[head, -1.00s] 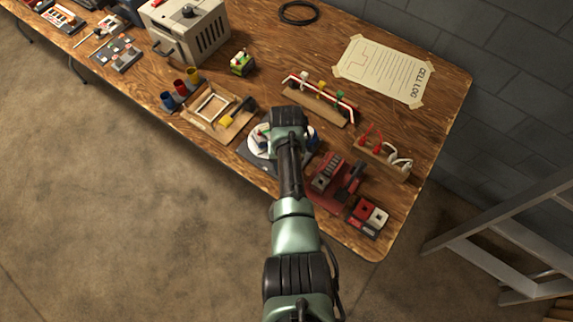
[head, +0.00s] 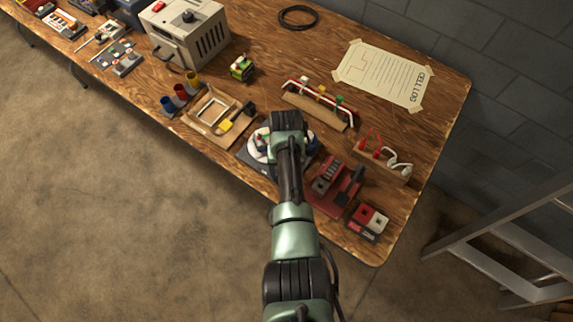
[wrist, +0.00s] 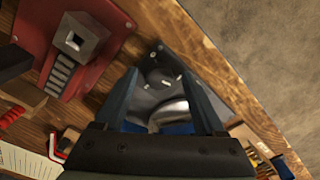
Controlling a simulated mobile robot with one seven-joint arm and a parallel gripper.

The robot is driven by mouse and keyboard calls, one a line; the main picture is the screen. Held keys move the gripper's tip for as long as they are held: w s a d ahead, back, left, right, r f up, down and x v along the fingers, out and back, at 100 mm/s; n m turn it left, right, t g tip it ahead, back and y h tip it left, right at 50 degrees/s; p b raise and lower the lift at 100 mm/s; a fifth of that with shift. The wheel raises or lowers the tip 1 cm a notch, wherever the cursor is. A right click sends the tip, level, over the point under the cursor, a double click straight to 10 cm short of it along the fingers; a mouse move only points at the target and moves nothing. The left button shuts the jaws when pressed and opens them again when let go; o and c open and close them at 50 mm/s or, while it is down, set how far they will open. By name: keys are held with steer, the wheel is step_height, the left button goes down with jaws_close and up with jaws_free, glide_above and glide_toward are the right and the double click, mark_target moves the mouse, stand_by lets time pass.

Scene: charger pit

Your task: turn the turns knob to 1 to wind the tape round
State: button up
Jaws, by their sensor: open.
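A winding device with a dark base plate (head: 248,158) and a pale round part (head: 257,146) sits near the front edge of the wooden table. My gripper (wrist: 163,75) is open above it; my wrist hides much of the device in the head view. In the wrist view the dark grey base (wrist: 155,53) shows between and beyond the fingers, with small pale marks and a rounded grey part (wrist: 168,112) nearer the palm. I cannot clearly pick out the turns knob or read its number. No contact with the fingers is clear.
A red machine (head: 334,186) stands close on the right, with a red and white block (head: 368,219) beyond it. A wooden frame (head: 213,112) lies to the left. A rack with cable (head: 318,103) is behind. Bare floor lies in front of the table.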

step_height(320, 180, up, 13)
steer(key=p, duration=0.1)
stand_by(0.3)
steer(key=shift+f, duration=0.1)
stand_by(0.3)
